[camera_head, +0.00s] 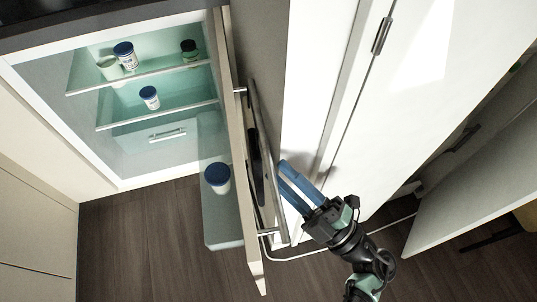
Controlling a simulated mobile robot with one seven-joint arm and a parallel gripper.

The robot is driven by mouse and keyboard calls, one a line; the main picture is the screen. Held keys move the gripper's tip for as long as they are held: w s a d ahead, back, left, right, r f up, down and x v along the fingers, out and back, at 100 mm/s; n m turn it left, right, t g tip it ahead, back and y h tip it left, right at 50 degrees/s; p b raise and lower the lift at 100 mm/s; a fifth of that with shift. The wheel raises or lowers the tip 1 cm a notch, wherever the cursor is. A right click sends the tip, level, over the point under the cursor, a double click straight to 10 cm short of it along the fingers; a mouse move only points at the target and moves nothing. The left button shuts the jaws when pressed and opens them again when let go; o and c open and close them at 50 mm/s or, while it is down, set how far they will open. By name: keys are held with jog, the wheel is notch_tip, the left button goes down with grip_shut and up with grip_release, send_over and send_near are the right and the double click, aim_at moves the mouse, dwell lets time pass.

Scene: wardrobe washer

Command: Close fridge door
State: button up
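The fridge door (231,130) stands wide open, swung out from the right side of the fridge (122,184) and seen nearly edge-on. A long metal bar handle (266,165) is on its outer, right side. A door shelf on the inner side carries a white tub with a blue lid (217,179). My gripper (281,170), with blue fingers, is just right of the handle, on the door's outer side. It holds nothing that I can see.
Small jars (124,55) stand on the fridge's glass shelves. Tall white wardrobe doors (410,90) rise close behind and right of my gripper. Another white panel (470,190) stands open at the right. The dark wood floor (140,240) before the fridge is clear.

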aim_at(269, 161)
jog(key=shift+x, duration=2)
grip_shut()
